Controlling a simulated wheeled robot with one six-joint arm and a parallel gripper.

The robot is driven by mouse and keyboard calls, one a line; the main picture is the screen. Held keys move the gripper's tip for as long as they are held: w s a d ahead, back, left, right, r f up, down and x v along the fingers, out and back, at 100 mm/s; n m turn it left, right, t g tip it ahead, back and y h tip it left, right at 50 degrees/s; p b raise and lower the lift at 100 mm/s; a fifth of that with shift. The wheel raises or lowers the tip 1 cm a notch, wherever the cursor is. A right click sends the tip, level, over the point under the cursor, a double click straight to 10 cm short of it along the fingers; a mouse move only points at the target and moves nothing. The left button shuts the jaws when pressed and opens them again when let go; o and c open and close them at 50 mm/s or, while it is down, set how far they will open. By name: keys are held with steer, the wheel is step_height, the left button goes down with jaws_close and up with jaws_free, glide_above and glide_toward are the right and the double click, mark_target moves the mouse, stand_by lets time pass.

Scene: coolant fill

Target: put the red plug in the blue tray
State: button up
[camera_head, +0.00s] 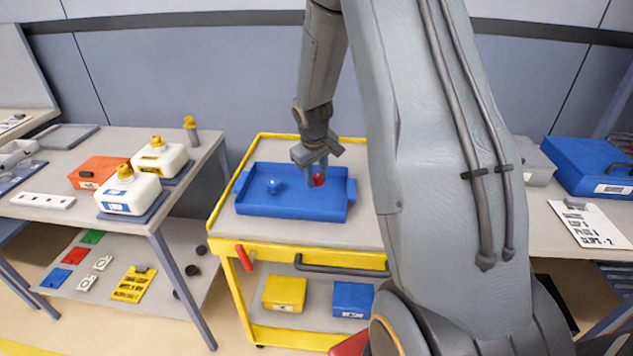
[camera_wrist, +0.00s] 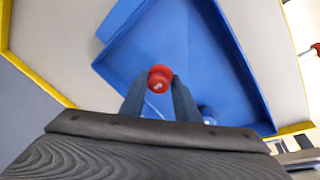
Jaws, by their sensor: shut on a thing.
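The red plug (camera_wrist: 160,77) is between the fingertips of my gripper (camera_wrist: 159,86) in the wrist view. My gripper is shut on it. In the head view my gripper (camera_head: 318,172) points down over the right part of the blue tray (camera_head: 290,210), with the red plug (camera_head: 318,181) showing at its tips. The tray lies on top of the yellow cart, and it also shows in the wrist view (camera_wrist: 190,50). I cannot tell whether the plug touches the tray floor. A blue plug (camera_head: 273,186) sits in the left part of the tray.
The yellow cart (camera_head: 222,210) holds a yellow box (camera_head: 285,294) and a blue box (camera_head: 352,299) on its lower shelf. The left table bears white jugs (camera_head: 130,191) and an orange box (camera_head: 97,172). A blue case (camera_head: 590,165) stands at right. The tray's middle is clear.

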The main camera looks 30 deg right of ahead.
mark_target(316, 183)
step_height(316, 183, down, 3)
steer(key=shift+r, duration=0.2)
steer(key=shift+f, duration=0.4)
steer(key=shift+f+b, duration=0.15)
steer(key=shift+b, duration=0.25)
steer(key=shift+s, duration=0.1)
